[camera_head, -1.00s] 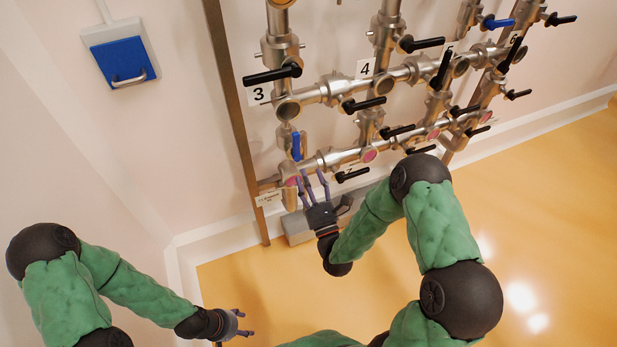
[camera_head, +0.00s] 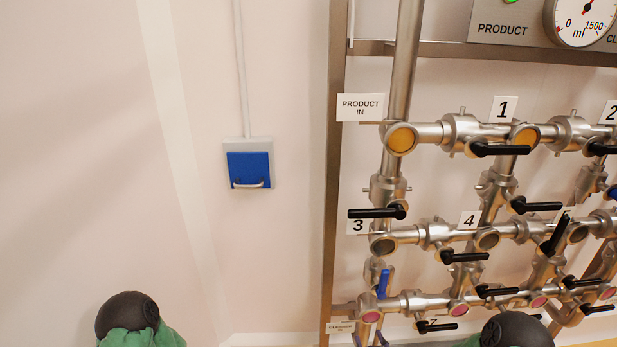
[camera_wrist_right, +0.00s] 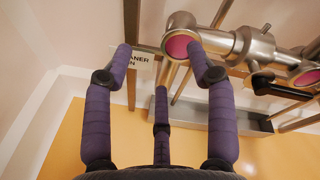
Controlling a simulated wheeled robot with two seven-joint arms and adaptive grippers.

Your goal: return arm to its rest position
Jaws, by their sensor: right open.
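My right gripper (camera_wrist_right: 160,65) is open and empty in the wrist view, its purple fingers spread. Its fingertips point toward the lower-left pipe end with a pink sight disc (camera_wrist_right: 179,46); I cannot tell whether a finger touches it. In the head view only the purple fingertips of the right gripper (camera_head: 370,341) show at the bottom edge, just below the same pink disc (camera_head: 371,317). My right arm's dark joint shows at the bottom right. My left arm's dark joint and green sleeve show at the bottom left; the left gripper is out of view.
The steel pipe rack with black-handled valves (camera_head: 466,257) fills the right side. A blue valve handle (camera_head: 383,283) hangs above the pink disc. A blue wall box (camera_head: 249,169) is on the left wall. A grey ledge (camera_wrist_right: 215,112) lies beyond the fingers.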

